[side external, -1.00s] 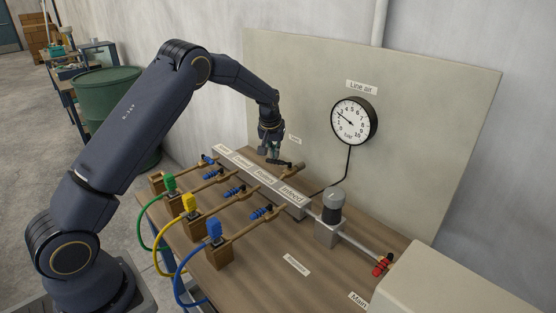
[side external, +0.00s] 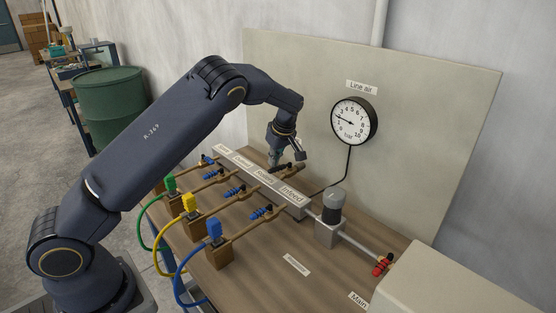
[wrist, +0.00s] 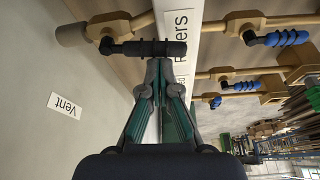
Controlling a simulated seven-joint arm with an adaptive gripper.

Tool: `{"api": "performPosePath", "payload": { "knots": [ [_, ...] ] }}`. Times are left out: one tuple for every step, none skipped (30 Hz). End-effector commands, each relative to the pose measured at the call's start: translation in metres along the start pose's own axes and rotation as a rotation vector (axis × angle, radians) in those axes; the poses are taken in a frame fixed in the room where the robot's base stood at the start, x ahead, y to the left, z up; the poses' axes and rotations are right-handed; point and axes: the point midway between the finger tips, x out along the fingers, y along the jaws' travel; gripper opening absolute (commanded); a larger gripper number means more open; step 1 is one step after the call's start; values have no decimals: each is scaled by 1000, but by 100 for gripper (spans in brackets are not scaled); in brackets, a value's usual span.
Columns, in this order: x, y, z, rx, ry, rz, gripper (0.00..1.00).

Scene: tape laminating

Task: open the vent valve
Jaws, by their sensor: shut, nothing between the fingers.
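The vent valve's black lever (wrist: 145,48) is in the wrist view, near the "Vent" label (wrist: 65,106). It lies roughly along the brass vent pipe (wrist: 120,26). My gripper (wrist: 160,64) is shut and empty, pointing down. Its fingertips are right by the lever's middle and grip end; whether they touch cannot be told. The line air gauge (side external: 354,121) has its needle at the left, around 2 to 3 bar.
The white labelled manifold (side external: 262,178) carries branch pipes with blue levers (side external: 262,212). Green, yellow and blue hoses (side external: 180,275) are at the front. A red lever (side external: 382,266) is at the right, by a pale box (side external: 450,285). The backboard (side external: 430,110) stands close behind.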

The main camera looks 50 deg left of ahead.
Motion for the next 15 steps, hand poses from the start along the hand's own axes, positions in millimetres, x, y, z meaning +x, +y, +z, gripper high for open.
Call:
{"api": "performPosePath", "payload": {
  "knots": [
    [0,0,4,1,-4,-2,0],
    [0,-1,5,2,-4,-2,0],
    [0,-1,6,3,-4,-1,0],
    [0,-1,6,3,-4,-1,0],
    [-1,-1,7,3,-4,-1,0],
    [-1,-1,7,4,-4,-1,0],
    [-1,-1,8,4,-4,0,0],
    [-1,-1,8,5,-5,0,0],
    [-2,-1,9,5,-5,0,0],
    [-2,-1,9,5,-5,0,0],
    [-2,-1,9,6,-5,0,0],
    [-2,-1,10,6,-5,1,0],
    [-2,-1,10,6,-5,1,0],
    [-2,-1,10,6,-5,1,0],
    [-2,-1,10,6,-5,1,0]
  ]
}}
